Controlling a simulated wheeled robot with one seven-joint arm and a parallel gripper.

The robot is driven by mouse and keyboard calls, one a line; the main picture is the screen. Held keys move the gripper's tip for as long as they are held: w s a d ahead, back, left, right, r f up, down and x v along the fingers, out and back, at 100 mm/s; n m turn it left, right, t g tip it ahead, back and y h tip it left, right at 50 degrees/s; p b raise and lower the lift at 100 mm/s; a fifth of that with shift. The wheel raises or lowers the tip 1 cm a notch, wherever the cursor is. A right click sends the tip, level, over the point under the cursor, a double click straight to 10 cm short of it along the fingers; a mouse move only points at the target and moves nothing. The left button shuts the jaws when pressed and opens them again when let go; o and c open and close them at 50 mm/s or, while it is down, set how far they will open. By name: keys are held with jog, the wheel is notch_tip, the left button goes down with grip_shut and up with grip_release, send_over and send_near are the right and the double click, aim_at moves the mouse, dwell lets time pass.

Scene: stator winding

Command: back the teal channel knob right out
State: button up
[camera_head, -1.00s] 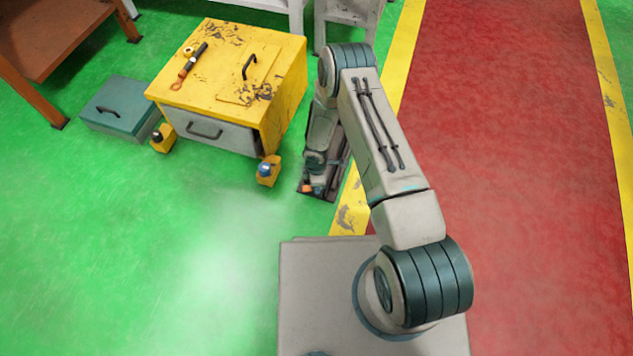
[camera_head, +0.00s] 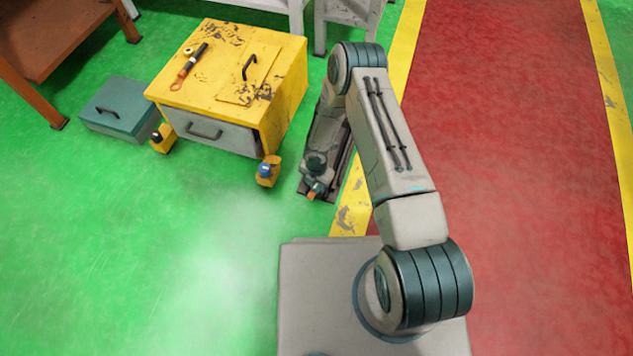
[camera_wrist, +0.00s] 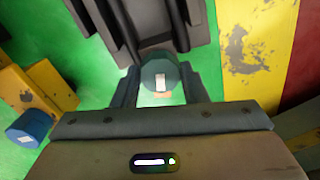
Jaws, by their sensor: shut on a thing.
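The teal channel knob (camera_wrist: 158,73) is a short round cap with a pale mark on its face, seen in the wrist view at the end of the dark grey channel (camera_wrist: 150,25). My gripper (camera_wrist: 158,86) is shut on the knob, one dark finger on each side of it. In the head view my gripper (camera_head: 315,188) is low at the near end of the channel, right of the yellow cabinet. The arm hides much of the channel there, and I cannot make out the knob's thread.
The yellow cabinet (camera_head: 285,100) stands close left, with a blue knob (camera_head: 265,170) on its near yellow foot; that knob also shows in the wrist view (camera_wrist: 28,128). A teal box (camera_head: 115,108) lies further left. Green floor in front of the cabinet is clear.

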aim_at(317, 184)
jog(key=shift+f+n, duration=0.1)
jog(key=shift+n, duration=0.9)
jog(key=o, duration=1)
jog(key=shift+c, duration=0.2)
notch_tip(317, 184, up, 14)
jog(key=p, duration=0.5)
jog(key=shift+p, duration=0.35)
jog(key=shift+f, duration=0.1)
